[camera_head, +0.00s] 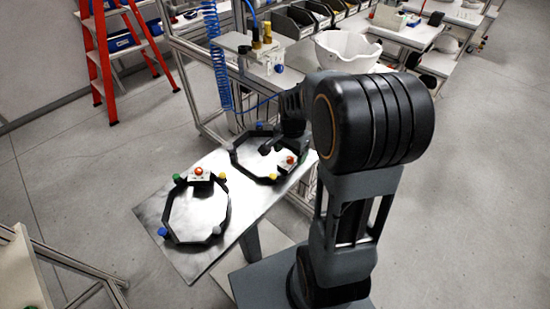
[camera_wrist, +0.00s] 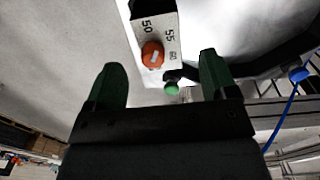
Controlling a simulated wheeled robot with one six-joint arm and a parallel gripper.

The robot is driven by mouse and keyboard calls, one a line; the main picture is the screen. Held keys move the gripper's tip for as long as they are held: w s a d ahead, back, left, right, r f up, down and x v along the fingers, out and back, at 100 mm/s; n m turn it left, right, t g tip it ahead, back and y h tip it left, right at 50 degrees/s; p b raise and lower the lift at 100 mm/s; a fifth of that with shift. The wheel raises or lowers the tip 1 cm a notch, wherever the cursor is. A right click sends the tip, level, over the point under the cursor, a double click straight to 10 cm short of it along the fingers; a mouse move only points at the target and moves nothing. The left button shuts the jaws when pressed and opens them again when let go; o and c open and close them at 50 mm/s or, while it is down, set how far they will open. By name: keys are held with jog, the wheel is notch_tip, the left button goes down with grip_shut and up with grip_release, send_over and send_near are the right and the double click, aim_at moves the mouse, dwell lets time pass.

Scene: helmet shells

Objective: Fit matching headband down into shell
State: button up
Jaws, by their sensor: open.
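Two black octagonal headbands lie on a metal table, a near one (camera_head: 167,215) and a far one (camera_head: 240,165). Each has a white plate with an orange knob and coloured balls around its rim. My gripper (camera_head: 268,147) is over the far headband, partly hidden by my arm. In the wrist view my gripper (camera_wrist: 160,65) is open and empty. Beyond its dark fingers show an orange knob (camera_wrist: 153,55), a white plate (camera_wrist: 155,20) marked 50, 55, 60, and a green ball (camera_wrist: 172,89). A white bowl-like shell (camera_head: 346,50) sits on the bench behind.
The metal table (camera_head: 195,268) has a bare near end. A bench frame with a blue coiled hose (camera_head: 218,75) stands behind it. Dark bins (camera_head: 300,20) line the bench back. A red ladder (camera_head: 102,50) stands at the upper left.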

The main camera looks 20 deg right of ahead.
jog(key=shift+f+p, duration=0.35)
jog(key=shift+f, duration=2.2)
jog(key=shift+c, duration=0.4)
jog(key=c, duration=1)
jog(key=shift+o, duration=0.2)
jog(key=shift+r, duration=0.15)
